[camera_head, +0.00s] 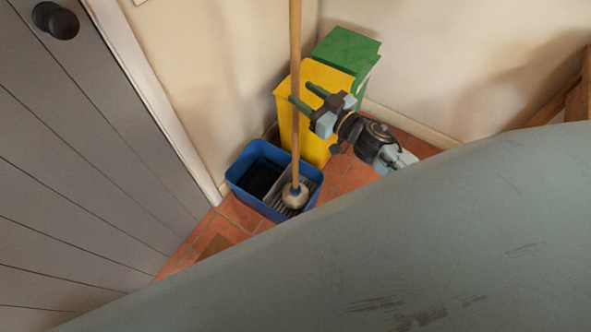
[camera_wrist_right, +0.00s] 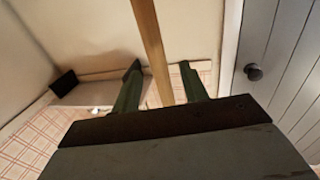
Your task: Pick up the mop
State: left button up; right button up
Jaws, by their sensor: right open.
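The mop (camera_head: 295,150) stands nearly upright, its wooden handle rising out of the top of the head view. Its pale mop head (camera_head: 294,195) rests on the ridged wringer part of a blue bucket (camera_head: 234,182). My right gripper (camera_head: 299,91) is open, its two green fingers pointing left at the handle. In the right wrist view the handle (camera_wrist_right: 150,40) runs down between the two open fingers of this gripper (camera_wrist_right: 160,72). I cannot tell whether the handle is fully inside the jaws or just at the tips. My left gripper is not in view.
A yellow bin (camera_head: 322,80) and a green bin (camera_head: 345,45) stand behind the bucket against the wall. A grey plank door (camera_head: 85,150) is at left. A large grey-blue surface (camera_head: 400,250) fills the foreground. Some tiled floor (camera_head: 240,213) is clear near the bucket.

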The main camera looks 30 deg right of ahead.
aim_at(299, 90)
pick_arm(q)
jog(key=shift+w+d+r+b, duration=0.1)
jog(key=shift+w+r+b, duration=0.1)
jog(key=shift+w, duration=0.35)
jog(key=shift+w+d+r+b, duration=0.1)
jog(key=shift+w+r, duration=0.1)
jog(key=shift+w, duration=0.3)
pick_arm(e)
jog(key=shift+x, duration=1.9)
grip_shut()
jog(key=shift+r, duration=0.15)
